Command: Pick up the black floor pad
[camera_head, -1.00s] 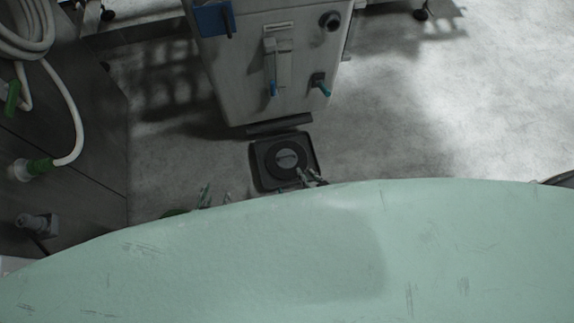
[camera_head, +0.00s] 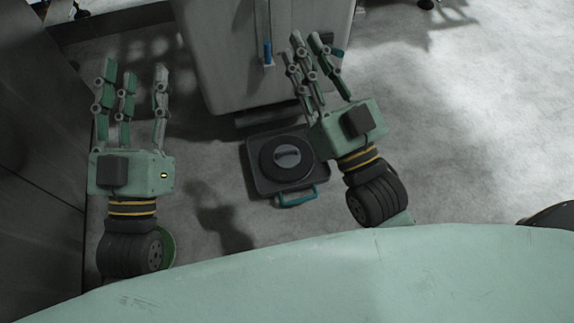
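The black floor pad (camera_head: 261,184) is a dark, squarish tray-like piece on the floor, with a round black disc (camera_head: 286,158) on it and a teal handle (camera_head: 297,199) at its near edge. My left gripper (camera_head: 133,85) is to the left of the pad with its fingers spread and empty. My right gripper (camera_head: 314,50) is at the pad's right side, and its palm hides a little of the pad's right edge. Its fingers point up the picture past the pad, apart and with nothing seen between them. I cannot tell whether it touches the pad.
A grey machine cabinet (camera_head: 229,75) with a blue-handled lever (camera_head: 267,54) stands just behind the pad. A dark metal panel (camera_head: 40,150) is on the left. Open concrete floor (camera_head: 460,130) lies to the right.

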